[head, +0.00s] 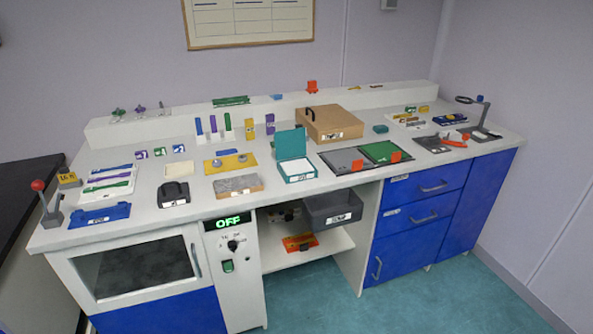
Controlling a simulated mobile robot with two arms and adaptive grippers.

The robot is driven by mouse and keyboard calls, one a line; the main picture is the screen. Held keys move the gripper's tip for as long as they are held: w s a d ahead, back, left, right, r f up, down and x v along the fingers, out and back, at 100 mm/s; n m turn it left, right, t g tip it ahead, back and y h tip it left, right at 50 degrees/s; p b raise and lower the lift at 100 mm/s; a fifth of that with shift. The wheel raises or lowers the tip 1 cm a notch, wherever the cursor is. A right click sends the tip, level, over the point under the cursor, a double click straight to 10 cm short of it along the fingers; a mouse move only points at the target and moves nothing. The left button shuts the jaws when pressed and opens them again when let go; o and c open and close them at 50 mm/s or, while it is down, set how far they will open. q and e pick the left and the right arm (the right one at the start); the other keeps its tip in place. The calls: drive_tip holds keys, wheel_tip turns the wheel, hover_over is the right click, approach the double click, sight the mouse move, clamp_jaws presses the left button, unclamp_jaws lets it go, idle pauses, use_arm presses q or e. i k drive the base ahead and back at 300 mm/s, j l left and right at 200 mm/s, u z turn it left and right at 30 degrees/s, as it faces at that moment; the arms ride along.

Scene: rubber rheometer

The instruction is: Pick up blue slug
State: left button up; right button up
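Several blue pieces show in the head view, and I cannot tell for sure which one is the blue slug. A small blue piece (277,97) sits on the raised back shelf. Upright blue pieces stand left of the bench's middle, one blue-topped strip (198,126) among them. Neither of my grippers is in view.
The white bench (330,197) is crowded. A blue tray (100,215) lies at the front left. A grey bin (332,209) is under the bench top.

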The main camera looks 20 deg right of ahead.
sight(216, 162)
drive_tip(key=i+j+z, duration=0.1)
drive_tip(key=i+j, duration=0.15)
drive_tip(key=i, duration=0.15)
drive_tip(key=i+j+z, duration=0.1)
drive_tip(key=i+j, duration=0.15)
drive_tip(key=i, duration=0.1)
